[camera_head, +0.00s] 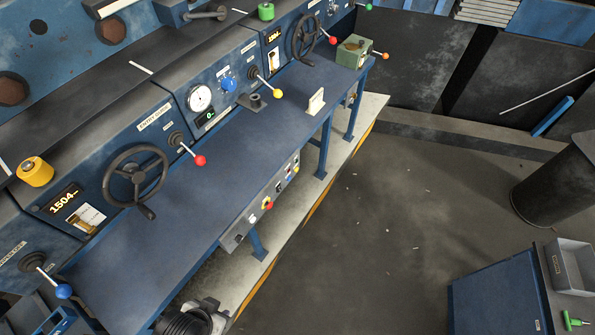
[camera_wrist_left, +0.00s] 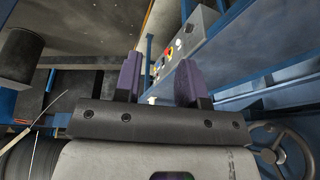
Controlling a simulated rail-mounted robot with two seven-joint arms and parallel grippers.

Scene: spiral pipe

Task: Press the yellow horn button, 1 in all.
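A grey control box (camera_head: 240,232) with a row of small buttons is fixed along the front edge of the blue bench. A red knob on a yellow base (camera_head: 267,204) sits on it. A small yellowish spot near the box's far end (camera_head: 296,169) may be the yellow horn button; it is too small to tell. The box also shows in the left wrist view (camera_wrist_left: 202,22), beyond the fingers. My left gripper (camera_wrist_left: 158,72) is open and empty, its purple fingers apart, and does not touch the box. It shows only partly at the bottom of the head view (camera_head: 208,308). My right gripper is out of view.
A blue cabinet (camera_head: 495,295) stands at lower right.

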